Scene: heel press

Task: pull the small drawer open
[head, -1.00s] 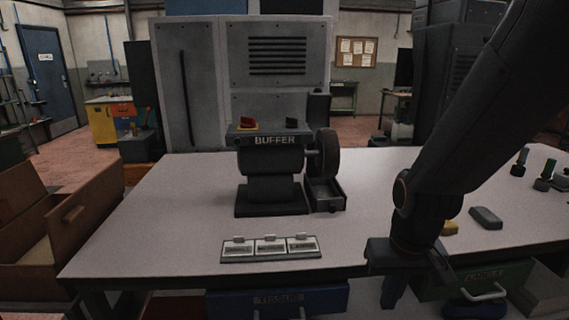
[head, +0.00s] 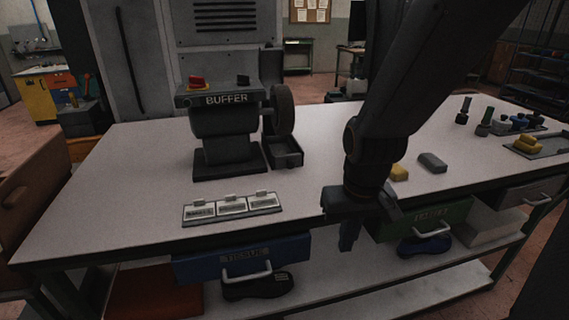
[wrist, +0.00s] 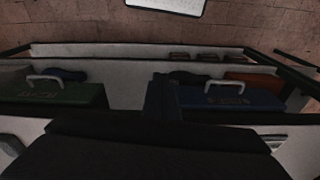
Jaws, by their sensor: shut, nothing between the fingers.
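Under the bench's front edge hang a blue drawer (head: 190,268) with lettering that reads like TISSUE and a green drawer (head: 455,217) with unclear lettering. Each has a pale bar handle. A grey drawer (head: 512,199) shows farther right. I cannot tell which one is the small drawer. My gripper (head: 348,236) is shut and empty, pointing down before the bench edge, between the blue and green drawers. In the wrist view, the green drawer (wrist: 60,95) is at left, the blue drawer (wrist: 220,101) at right. My gripper (wrist: 160,95) touches neither handle.
The bench top (head: 130,165) carries a buffer machine (head: 225,130), a label stand (head: 232,207), a grey block (head: 432,162) and a yellow block (head: 399,173). A lower shelf (head: 370,290) holds shoes. A brown box (head: 35,190) stands at left.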

